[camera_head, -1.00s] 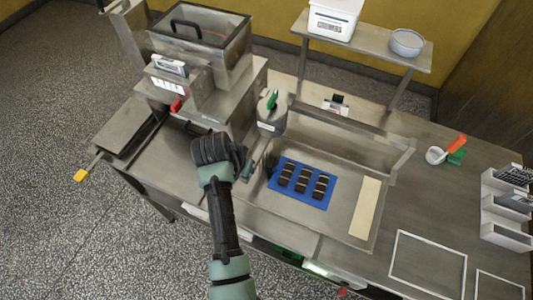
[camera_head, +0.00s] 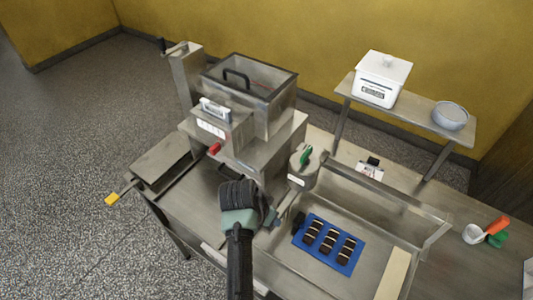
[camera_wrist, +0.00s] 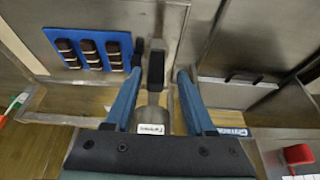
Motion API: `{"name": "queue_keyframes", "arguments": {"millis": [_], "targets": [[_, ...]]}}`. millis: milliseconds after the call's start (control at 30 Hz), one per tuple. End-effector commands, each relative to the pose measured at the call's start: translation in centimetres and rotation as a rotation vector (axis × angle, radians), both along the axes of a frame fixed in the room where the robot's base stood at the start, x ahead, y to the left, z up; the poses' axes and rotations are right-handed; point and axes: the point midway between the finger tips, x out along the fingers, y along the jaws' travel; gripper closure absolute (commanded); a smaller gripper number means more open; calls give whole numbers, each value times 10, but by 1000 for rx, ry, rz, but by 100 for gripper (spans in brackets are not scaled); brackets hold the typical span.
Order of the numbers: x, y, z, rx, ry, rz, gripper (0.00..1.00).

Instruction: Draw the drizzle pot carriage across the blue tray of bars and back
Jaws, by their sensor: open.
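The drizzle pot (camera_head: 303,170) is a steel cylinder with a green handle on top. It stands at the left end of the framed bed, behind the tray's near-left side; its labelled side also shows in the wrist view (camera_wrist: 152,118). A black grip (camera_wrist: 156,68) shows in front of it there. The blue tray (camera_head: 318,257) holds rows of dark bars and lies right of my gripper; it is upper left in the wrist view (camera_wrist: 103,38). My gripper (camera_wrist: 160,75) is open, its blue fingers appearing either side of the black grip. I cannot tell the depth or any contact.
A pale strip (camera_head: 393,275) lies right of the tray. Orange and green tools (camera_head: 495,228) lie far right.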

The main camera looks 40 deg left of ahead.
Motion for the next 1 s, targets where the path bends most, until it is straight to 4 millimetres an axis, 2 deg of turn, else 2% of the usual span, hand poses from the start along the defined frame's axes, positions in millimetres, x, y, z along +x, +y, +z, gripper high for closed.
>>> {"name": "queue_keyframes", "arguments": {"millis": [167,267,700,833,1000], "targets": [[-3,0,8,0,-1,-1,45],[-8,0,19,1,-3,-1,45],[-41,0,100,3,-5,2,45],[-47,0,113,2,-3,2,45],[-50,-1,120,1,-2,1,45]]}}
